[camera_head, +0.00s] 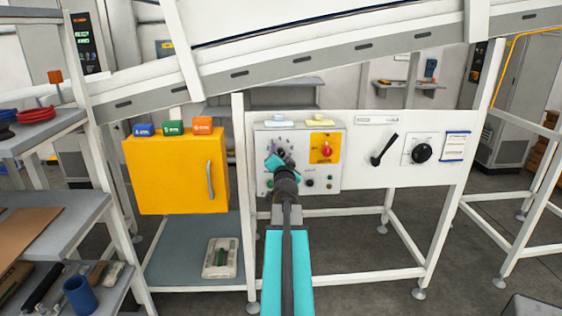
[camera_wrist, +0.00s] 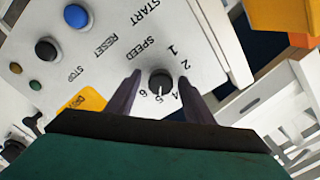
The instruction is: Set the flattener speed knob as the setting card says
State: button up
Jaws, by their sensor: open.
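The speed knob (camera_wrist: 160,80) is black and round with a white pointer line, on a grey-white panel marked SPEED with numbers around it. The line points down in the wrist view, roughly toward the 5. My gripper (camera_wrist: 159,77) is open, its two dark fingers on either side of the knob; I cannot tell whether they touch it. In the head view my gripper (camera_head: 278,163) is in front of the left part of the control box (camera_head: 335,178) and hides the knob. A white card with blue edges (camera_head: 457,146) hangs at the right; its text is too small to read.
Blue (camera_wrist: 76,16) and black buttons sit beside the knob. A red switch (camera_head: 326,150) on a yellow plate is right of my gripper. Further right are a black lever (camera_head: 384,150) and a large black dial (camera_head: 421,153). A yellow cabinet (camera_head: 170,175) stands left.

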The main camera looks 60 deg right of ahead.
aim_at(281, 155)
jog(key=shift+s+a, duration=0.1)
jog(key=shift+a, duration=0.05)
jog(key=shift+b+v, duration=0.35)
jog(key=shift+v, duration=2.25)
jog(key=shift+a+f+b, duration=0.15)
jog(key=shift+b, duration=0.8)
jog(key=a+b, duration=0.1)
jog(key=b, duration=0.3)
jog(key=shift+s, duration=0.1)
jog(key=s+a+b, duration=0.1)
jog(key=b, duration=0.4)
jog(key=shift+s+b, duration=0.2)
jog(key=shift+b, duration=0.2)
jog(key=shift+s+a+b, duration=0.2)
jog(key=shift+a+b, duration=0.1)
jog(key=shift+b, duration=0.6)
jog(key=shift+b+v, duration=2.3)
jog(key=shift+b, duration=1.85)
jog(key=shift+r, duration=0.2)
